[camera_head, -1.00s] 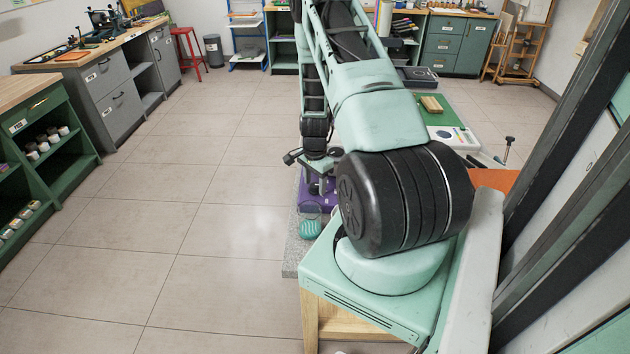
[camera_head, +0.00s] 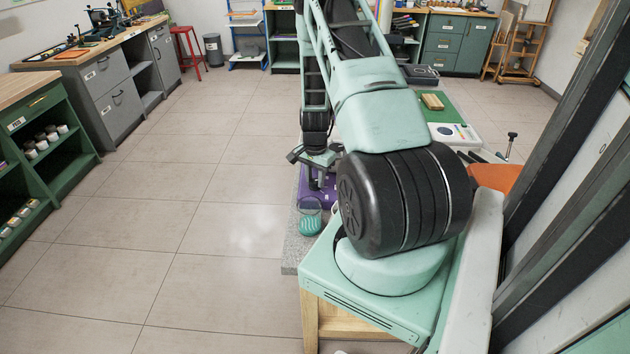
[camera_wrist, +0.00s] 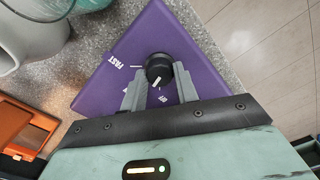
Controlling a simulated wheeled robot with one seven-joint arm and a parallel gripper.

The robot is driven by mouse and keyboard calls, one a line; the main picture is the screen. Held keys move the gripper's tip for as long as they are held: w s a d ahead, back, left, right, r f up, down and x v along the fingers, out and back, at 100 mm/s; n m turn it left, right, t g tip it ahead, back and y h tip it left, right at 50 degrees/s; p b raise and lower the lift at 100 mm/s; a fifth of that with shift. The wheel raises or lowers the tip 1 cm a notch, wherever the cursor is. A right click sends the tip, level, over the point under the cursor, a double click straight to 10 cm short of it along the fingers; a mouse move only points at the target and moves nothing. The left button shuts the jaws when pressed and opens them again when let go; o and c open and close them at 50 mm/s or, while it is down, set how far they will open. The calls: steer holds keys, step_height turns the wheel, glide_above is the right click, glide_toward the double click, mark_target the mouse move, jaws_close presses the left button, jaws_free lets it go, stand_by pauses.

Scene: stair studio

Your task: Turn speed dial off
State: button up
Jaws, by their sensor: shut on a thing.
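The speed dial (camera_wrist: 158,68) is a round black knob with a white mark, on a purple panel (camera_wrist: 170,40) lettered FAST and OFF. Its mark points toward the lower left in the wrist view, near the OFF side; another label is partly hidden by a finger. My gripper (camera_wrist: 159,78) has a grey finger on each side of the dial and is shut on it. In the head view the purple panel (camera_head: 303,197) shows at the bench's left edge, under my gripper (camera_head: 318,186); my arm hides most of it and the dial.
A glass with teal contents (camera_head: 309,222) stands close to the panel on the speckled grey bench top (camera_head: 291,255). A pale rounded vessel (camera_wrist: 35,40) and an orange tray (camera_wrist: 24,128) lie left of the panel in the wrist view. Open tiled floor is beyond the bench edge.

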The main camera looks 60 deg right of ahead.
mark_target(315, 181)
steer(key=n+b, duration=0.2)
steer(key=n, duration=0.4)
steer(key=shift+b, duration=0.35)
stand_by(0.4)
steer(key=o, duration=1)
step_height(315, 181, up, 17)
steer(key=b, duration=0.3)
steer(key=shift+r, duration=0.2)
